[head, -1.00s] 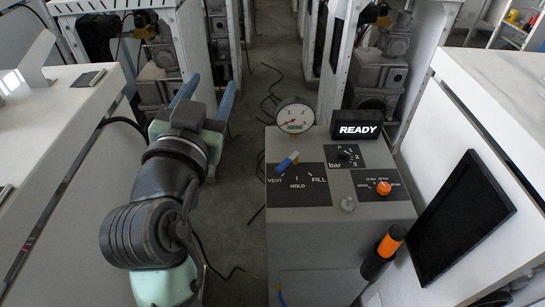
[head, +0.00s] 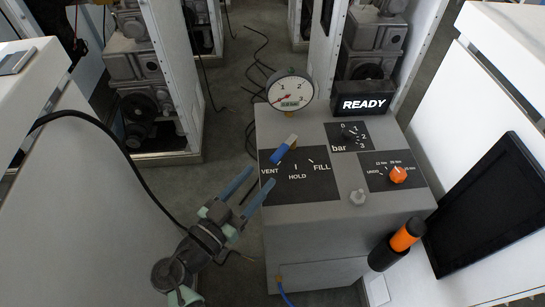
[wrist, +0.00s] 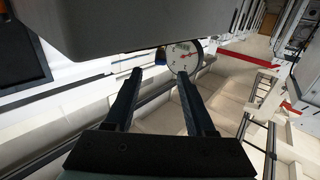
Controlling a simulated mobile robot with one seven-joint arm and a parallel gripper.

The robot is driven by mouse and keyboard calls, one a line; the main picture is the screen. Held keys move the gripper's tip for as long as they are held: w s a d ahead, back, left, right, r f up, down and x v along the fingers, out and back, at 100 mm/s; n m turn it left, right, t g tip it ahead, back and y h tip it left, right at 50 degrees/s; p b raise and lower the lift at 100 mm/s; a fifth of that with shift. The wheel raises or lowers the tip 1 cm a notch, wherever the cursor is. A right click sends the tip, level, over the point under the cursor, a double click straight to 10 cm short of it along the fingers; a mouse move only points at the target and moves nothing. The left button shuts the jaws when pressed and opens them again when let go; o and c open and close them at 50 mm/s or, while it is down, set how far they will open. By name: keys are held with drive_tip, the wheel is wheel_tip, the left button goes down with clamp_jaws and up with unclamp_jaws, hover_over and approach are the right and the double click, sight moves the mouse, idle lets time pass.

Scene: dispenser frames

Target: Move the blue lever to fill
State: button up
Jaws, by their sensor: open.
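The blue lever (head: 284,149) is on the black VENT/HOLD/FILL panel (head: 300,188) on top of the grey console. Its blue handle lies slanted on the VENT side, away from the FILL mark at the right. My gripper (head: 261,176) is open and empty, its two blue fingers pointing up and right near the console's left edge. In the picture the fingertips are just below and left of the lever, with no visible contact.
A round gauge (head: 290,90) stands behind the lever, beside a READY display (head: 363,103). Cables lie on the floor left of the console (head: 330,228).

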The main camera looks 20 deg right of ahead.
sight(272, 161)
drive_tip(key=x, duration=0.6)
drive_tip(key=shift+w+d+p, duration=0.25)
drive_tip(key=shift+p, duration=0.1)
clamp_jaws()
idle(1.1)
